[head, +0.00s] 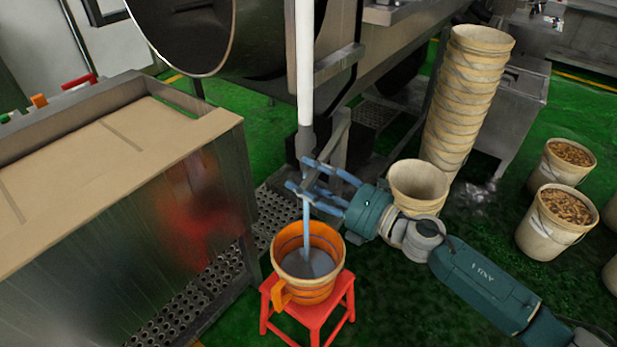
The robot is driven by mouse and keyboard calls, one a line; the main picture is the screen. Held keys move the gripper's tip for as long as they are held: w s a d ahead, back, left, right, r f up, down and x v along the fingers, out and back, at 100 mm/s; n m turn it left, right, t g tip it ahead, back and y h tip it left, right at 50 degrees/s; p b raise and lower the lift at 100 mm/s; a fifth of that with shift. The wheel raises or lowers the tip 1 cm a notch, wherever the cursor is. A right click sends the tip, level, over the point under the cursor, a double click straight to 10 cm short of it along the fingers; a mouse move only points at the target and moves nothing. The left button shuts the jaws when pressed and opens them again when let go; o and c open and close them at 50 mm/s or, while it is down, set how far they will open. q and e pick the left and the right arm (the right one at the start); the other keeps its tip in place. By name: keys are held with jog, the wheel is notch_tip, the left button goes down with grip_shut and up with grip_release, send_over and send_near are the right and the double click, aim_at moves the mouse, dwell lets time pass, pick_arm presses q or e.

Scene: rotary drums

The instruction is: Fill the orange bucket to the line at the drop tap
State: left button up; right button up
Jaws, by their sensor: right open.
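The orange bucket (322,241) stands upright on a red stool (349,290). Greyish water (306,264) lies inside it, below the rim. A thin dark band runs around the inner wall above the water; I cannot tell if it is the fill line. The drop tap (306,142) is a white vertical pipe with a grey end above the bucket. A pale blue stream (306,235) falls from it into the bucket. My right gripper (298,173) is open, its blue fingers at the tap's outlet, close to a grey lever (339,135). Contact is unclear. My left gripper is out of view.
A steel bench with a tan top (110,160) stands at the left. A tall stack of cream buckets (462,100) and a single cream bucket (418,180) stand right of the tap. Filled buckets (552,222) stand at far right. Green floor lies clear around the stool's front.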

jog(key=c, duration=0.5)
grip_shut()
jog(key=shift+r, duration=0.1)
jog(key=r+m+p, duration=0.1)
jog(key=m+p, duration=0.1)
jog(key=p, duration=0.1)
jog(key=r+m+p, duration=0.2)
jog(key=p, duration=0.1)
jog(key=shift+s+a+r+m+p, duration=0.1)
jog(key=shift+s+a+m+p, duration=0.1)
jog(key=shift+m+p, duration=0.1)
jog(key=shift+d+m, duration=0.1)
jog(key=shift+m, duration=0.4)
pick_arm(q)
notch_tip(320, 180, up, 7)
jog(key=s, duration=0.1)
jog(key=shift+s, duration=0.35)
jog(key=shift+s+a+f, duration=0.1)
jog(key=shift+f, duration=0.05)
